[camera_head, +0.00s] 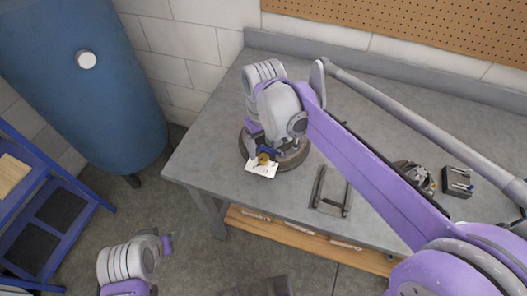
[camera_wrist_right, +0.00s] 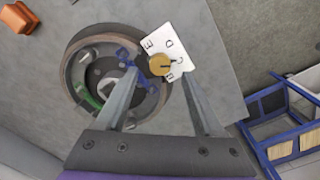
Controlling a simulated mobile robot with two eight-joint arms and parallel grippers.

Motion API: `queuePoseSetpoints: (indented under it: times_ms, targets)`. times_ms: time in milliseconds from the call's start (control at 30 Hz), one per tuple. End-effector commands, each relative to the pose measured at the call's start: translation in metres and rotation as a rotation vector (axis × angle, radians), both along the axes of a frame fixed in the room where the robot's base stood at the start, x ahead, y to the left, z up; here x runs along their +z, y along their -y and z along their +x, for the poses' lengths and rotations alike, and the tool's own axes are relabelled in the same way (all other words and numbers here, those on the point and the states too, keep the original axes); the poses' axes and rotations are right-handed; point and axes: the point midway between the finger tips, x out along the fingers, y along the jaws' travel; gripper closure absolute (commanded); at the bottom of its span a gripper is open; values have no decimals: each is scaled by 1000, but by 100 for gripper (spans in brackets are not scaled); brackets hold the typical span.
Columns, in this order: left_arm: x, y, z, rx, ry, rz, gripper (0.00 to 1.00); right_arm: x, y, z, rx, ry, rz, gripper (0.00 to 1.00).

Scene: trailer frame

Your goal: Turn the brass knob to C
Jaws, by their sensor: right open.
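The brass knob (camera_wrist_right: 160,65) sits on a white plate (camera_wrist_right: 186,40) with black letters around it; I read E, D and B, and a partly hidden mark like a C. A dark line on the knob points to the right in the right wrist view, but its exact letter is unclear. The knob also shows small in the head view (camera_head: 263,158). My right gripper (camera_wrist_right: 157,64) is open, with one finger on each side of the knob; contact cannot be told.
The plate overlaps the rim of a round drum assembly (camera_wrist_right: 73,52) on the grey bench (camera_head: 213,150). A metal bracket (camera_head: 330,190), a hub part (camera_head: 417,178) and a dark block (camera_head: 457,182) lie to the right. A blue tank (camera_head: 85,100) and blue step rack (camera_head: 55,215) stand left.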

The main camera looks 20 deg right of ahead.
Motion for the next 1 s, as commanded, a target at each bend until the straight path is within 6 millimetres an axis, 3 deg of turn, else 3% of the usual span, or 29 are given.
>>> queuePoseSetpoints:
  times_ms: [200, 400, 1000]
  targets:
    - [5, 0, 1, 0, 2, 0, 68, 45, 0, 0, 0, 0, 0, 31]
    - [7, 0, 2, 0, 3, 0, 68, 66, 0, 0, 0, 0, 0, 31]
    - [7, 0, 2, 0, 3, 0, 68, 69, 1, -1, -1, 2, 1, 31]
